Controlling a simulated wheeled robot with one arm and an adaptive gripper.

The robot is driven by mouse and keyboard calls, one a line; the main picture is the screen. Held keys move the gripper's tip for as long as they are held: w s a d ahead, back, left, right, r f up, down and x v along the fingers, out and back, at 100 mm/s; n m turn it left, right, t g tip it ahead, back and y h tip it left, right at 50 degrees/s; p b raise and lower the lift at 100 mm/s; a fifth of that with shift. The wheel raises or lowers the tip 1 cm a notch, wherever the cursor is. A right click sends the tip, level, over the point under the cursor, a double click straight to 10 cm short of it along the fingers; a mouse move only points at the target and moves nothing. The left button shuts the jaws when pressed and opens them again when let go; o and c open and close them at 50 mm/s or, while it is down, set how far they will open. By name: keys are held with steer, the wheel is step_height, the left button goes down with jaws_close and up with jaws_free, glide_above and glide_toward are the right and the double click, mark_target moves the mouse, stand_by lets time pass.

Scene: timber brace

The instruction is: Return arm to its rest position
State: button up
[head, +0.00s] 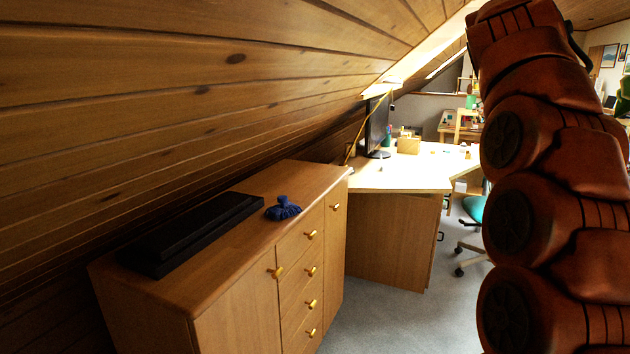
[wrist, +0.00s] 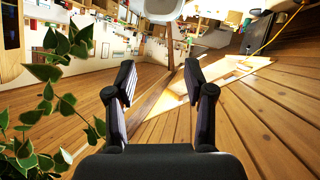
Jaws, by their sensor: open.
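My gripper (wrist: 160,95) shows in the wrist view with its two black fingers spread wide apart. Nothing is between the fingers. The wrist view looks out over the room with the picture turned on its side or over. My orange-brown arm (head: 555,180) fills the right side of the head view, its links stacked upright. The gripper itself is not visible in the head view.
A wooden cabinet (head: 225,300) bears a black flat box (head: 195,232) and a dark blue object (head: 283,208). A desk (head: 400,176) with a monitor (head: 377,128) stands behind. Sloped timber ceiling (head: 180,90) hangs low at left. A leafy plant (wrist: 45,120) is close beside my gripper. Grey floor (head: 400,318) is clear.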

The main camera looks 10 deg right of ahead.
steer(key=s+a+f+n+g+y, duration=0.25)
steer(key=a+f+n+y, duration=0.2)
steer(key=a+f, duration=1.1)
steer(key=s+a+f+n+g+y, duration=0.1)
steer(key=s+a+f+g+y, duration=0.1)
steer(key=s+a+f, duration=0.45)
steer(key=s+a+f+n+g+y, duration=0.1)
steer(key=s+a+f, duration=0.2)
steer(key=s+f, duration=0.6)
steer(key=s+a+f+g+y, duration=0.1)
steer(key=s+a+f+g, duration=0.25)
steer(key=s+f, duration=0.55)
steer(key=s+a+f+g+y, duration=0.2)
steer(key=s+a+f, duration=0.4)
steer(key=s, duration=0.5)
step_height(320, 180, up, 14)
steer(key=d+t+p, duration=0.1)
steer(key=p, duration=1.2)
steer(key=shift+n+p, duration=0.4)
steer(key=shift+n, duration=0.05)
steer(key=shift+w+d+f, duration=0.1)
steer(key=shift+f, duration=0.05)
steer(key=shift+c, duration=0.2)
